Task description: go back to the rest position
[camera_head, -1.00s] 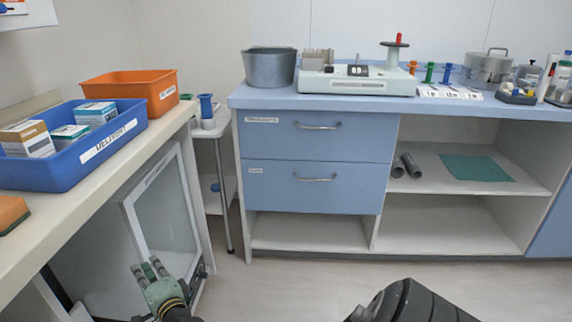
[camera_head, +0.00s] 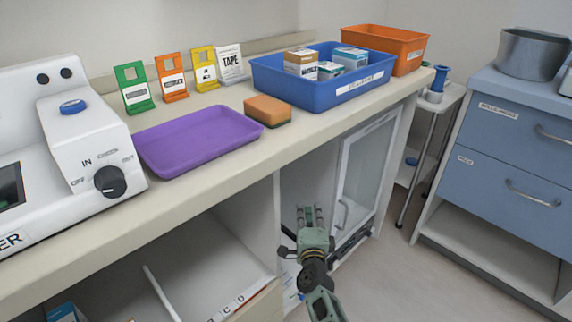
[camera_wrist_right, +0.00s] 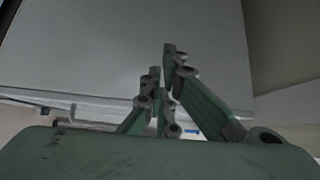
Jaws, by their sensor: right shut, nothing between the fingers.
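My right gripper (camera_head: 310,211) is green and dark grey, in the lower middle of the head view. It is shut and empty, in front of the open space under the counter and beside the white-framed glass door (camera_head: 368,170). In the right wrist view its fingers (camera_wrist_right: 163,62) are close together with nothing between them, against a plain grey panel. My left gripper is not in view.
The counter (camera_head: 225,172) above holds a purple tray (camera_head: 168,164), a sponge (camera_head: 268,111), a blue bin (camera_head: 270,86) with boxes, and an orange bin (camera_head: 412,52). A white machine (camera_head: 85,125) stands left. Open floor (camera_head: 400,280) lies right.

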